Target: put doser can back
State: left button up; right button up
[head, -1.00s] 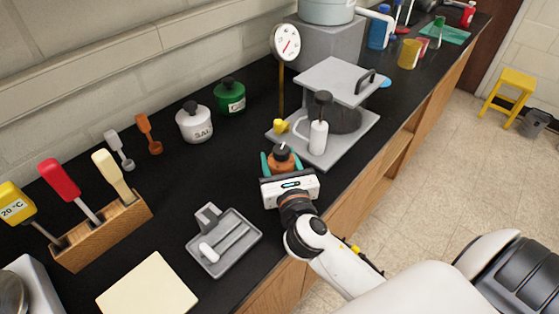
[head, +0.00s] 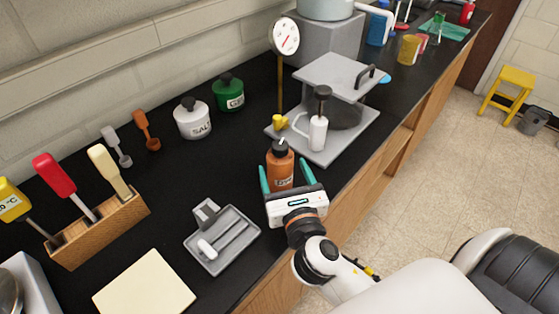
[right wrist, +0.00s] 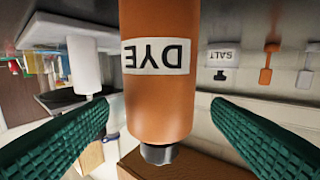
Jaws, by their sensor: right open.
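An orange bottle with a dark cap (head: 281,170) stands upright on the black bench, in front of the grey press base. Its label reads DYE in the right wrist view (right wrist: 160,95), where it appears upside down. My right gripper (head: 285,174) is open, with one green finger on each side of the bottle and a visible gap to both in the right wrist view. A white salt can (head: 193,120) and a green can (head: 229,95) stand at the back by the wall. A white dispenser with a dark top (head: 317,133) stands on the press base. My left gripper is not in view.
The grey press (head: 340,85) with its raised plate stands beyond the bottle. A grey tray (head: 240,258) with a white piece lies to the left, beside a wooden tool block (head: 105,235). The bench between tray and cans is clear.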

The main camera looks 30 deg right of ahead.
jog(key=b+v, duration=0.1)
jog(key=v, duration=0.4)
jog(key=shift+s+f, duration=0.15)
jog(key=shift+v, duration=0.75)
